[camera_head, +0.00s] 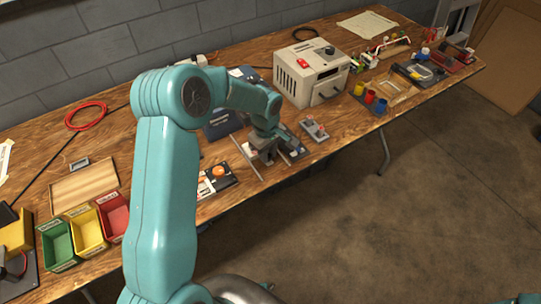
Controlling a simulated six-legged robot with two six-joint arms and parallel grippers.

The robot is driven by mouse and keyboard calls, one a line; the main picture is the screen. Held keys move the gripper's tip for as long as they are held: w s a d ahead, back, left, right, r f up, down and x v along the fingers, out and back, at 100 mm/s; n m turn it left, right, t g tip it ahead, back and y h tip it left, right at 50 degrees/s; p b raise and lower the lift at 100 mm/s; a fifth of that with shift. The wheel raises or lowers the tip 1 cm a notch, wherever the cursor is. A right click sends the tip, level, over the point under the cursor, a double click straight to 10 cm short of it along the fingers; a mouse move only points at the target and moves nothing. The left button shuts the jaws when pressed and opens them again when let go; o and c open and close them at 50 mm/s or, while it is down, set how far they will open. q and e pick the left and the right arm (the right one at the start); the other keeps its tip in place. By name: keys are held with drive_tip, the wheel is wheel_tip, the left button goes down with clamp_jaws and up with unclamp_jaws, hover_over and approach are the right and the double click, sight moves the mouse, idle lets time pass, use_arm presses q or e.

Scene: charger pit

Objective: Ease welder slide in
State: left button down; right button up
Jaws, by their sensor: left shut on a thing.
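My left gripper (267,156) is at the front middle of the wooden bench, pointing down with its arm reaching in from the left. It is shut on a small part that I take to be the welder slide; the gripper hides most of it. Next to the gripper are a thin metal rail (245,161) on the left and a dark strip with a light edge (291,146) on the right. I cannot tell how far the slide sits between them. My right gripper is not in view.
A cream box with a red switch (311,75) stands behind. A small grey unit with knobs (314,130) lies just right of the gripper. Green, yellow and red bins (87,230) and a wooden tray (84,187) are at left. Coloured cups (370,96) stand at right.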

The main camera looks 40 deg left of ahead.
use_arm(q)
drive_tip(key=shift+w+a+r, duration=0.1)
drive_tip(key=shift+w+a, duration=0.3)
drive_tip(key=shift+a, duration=0.45)
drive_tip(key=c, duration=0.9)
unclamp_jaws()
drive_tip(key=shift+s, duration=0.1)
drive_tip(key=shift+c, duration=0.2)
wheel_tip(320, 180, up, 16)
drive_tip(key=shift+s+r, duration=0.2)
drive_tip(key=shift+s, duration=0.15)
drive_tip(key=shift+c, duration=0.3)
